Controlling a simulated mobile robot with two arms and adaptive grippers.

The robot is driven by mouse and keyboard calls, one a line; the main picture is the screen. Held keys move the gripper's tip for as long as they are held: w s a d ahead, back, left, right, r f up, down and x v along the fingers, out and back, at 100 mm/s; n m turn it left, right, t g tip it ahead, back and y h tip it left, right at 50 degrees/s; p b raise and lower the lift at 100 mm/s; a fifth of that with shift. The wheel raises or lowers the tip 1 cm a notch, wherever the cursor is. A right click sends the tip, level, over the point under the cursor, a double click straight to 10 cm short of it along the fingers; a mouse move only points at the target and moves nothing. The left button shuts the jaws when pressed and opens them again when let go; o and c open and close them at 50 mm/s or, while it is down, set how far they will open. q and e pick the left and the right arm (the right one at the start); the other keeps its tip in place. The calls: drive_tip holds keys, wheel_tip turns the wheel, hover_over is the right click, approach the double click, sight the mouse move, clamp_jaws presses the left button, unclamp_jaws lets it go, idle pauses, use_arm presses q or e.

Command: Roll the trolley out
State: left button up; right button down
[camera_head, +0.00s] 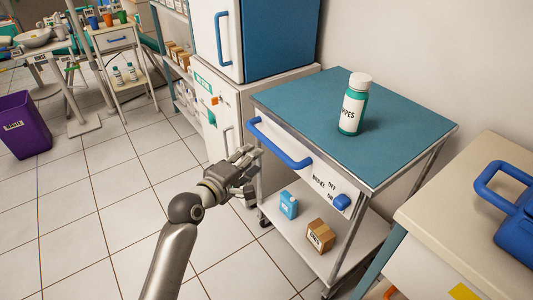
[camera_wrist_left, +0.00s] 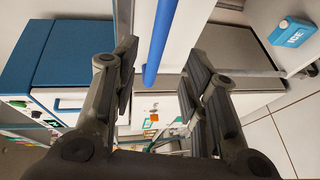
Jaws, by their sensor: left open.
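The trolley (camera_head: 420,137) has a teal top, a white front panel, a lower shelf and castors. Its blue handle (camera_head: 280,143) runs along the front. A blue brake knob (camera_head: 342,202) sits by the words BRAKE, OFF and ON; I cannot tell its setting. A green wipes bottle (camera_head: 353,104) stands upright on top. My left gripper (camera_head: 251,163) is open and empty beside the handle's left end. In the left wrist view the blue handle (camera_wrist_left: 159,40) appears between the spread fingers (camera_wrist_left: 158,72); I cannot tell whether they touch. My right gripper is out of view.
A white-and-blue cabinet (camera_head: 212,100) stands close at left, a cream-topped unit (camera_head: 450,200) close at right. Tiled floor (camera_head: 130,195) is free in front; a purple bin (camera_head: 24,125) stands far left.

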sight(267, 146)
use_arm(q)
drive_tip(key=b+x, duration=0.2)
drive_tip(key=x, duration=0.7)
drive_tip(key=shift+b+x, duration=0.35)
drive_tip(key=shift+x, duration=0.55)
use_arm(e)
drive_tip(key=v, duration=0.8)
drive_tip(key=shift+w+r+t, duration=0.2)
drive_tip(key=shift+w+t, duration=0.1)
use_arm(q)
drive_tip(key=shift+c, duration=0.2)
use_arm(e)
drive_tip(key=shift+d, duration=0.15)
use_arm(q)
clamp_jaws()
